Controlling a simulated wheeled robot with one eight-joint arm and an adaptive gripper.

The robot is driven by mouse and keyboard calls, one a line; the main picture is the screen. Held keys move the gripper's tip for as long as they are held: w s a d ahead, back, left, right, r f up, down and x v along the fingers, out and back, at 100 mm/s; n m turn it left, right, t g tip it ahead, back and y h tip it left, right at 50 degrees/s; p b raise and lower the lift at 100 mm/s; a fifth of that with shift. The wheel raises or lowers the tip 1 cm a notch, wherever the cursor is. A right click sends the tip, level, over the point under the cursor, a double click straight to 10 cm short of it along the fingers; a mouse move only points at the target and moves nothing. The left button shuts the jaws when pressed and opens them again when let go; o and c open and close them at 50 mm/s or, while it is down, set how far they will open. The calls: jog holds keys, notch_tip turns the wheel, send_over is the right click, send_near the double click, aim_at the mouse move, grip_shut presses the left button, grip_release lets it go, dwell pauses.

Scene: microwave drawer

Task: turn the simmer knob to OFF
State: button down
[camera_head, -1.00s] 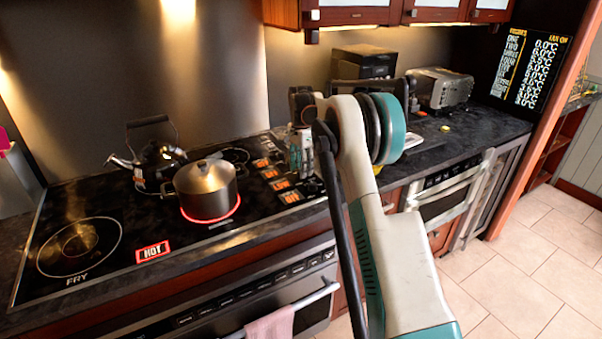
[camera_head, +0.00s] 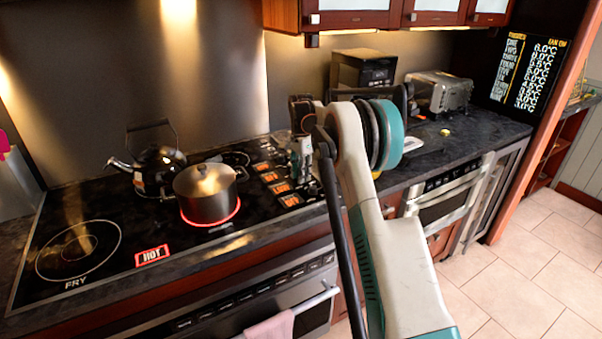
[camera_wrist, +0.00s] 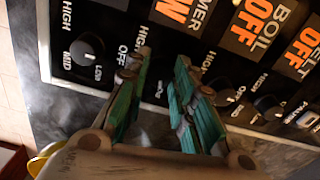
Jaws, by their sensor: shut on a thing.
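The cooktop's control panel (camera_wrist: 120,25) fills the upper part of the wrist view. My gripper (camera_wrist: 160,90) has its two green fingers closed in around the knob below the display labelled "...MER". That simmer knob is almost wholly hidden between the fingers, so its pointer cannot be read. The simmer display (camera_wrist: 178,10) is cut off by the frame edge; an orange "W" shows. In the head view my gripper (camera_head: 304,160) is over the right end of the black cooktop (camera_head: 120,235), beside the orange displays (camera_head: 275,180), partly hidden by my arm.
Other knobs stand close by, one to the left (camera_wrist: 87,48) and one to the right (camera_wrist: 225,92). The boil display (camera_wrist: 258,20) reads OFF. A pot (camera_head: 207,193) sits on a glowing red burner, with a kettle (camera_head: 160,165) behind it. A HOT sign (camera_head: 152,256) is lit.

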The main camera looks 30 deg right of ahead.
jog(key=n+p, duration=0.1)
jog(key=n, duration=0.1)
jog(key=shift+r+n, duration=0.1)
jog(key=shift+n, duration=0.3)
jog(key=n+p, duration=0.2)
jog(key=n, duration=0.1)
jog(key=shift+n, duration=0.4)
jog(key=n, duration=0.3)
jog(key=shift+p, duration=0.4)
jog(key=shift+n+p, duration=0.35)
jog(key=shift+n, duration=1.65)
jog(key=c, duration=1.3)
grip_release()
jog(key=shift+c, duration=0.2)
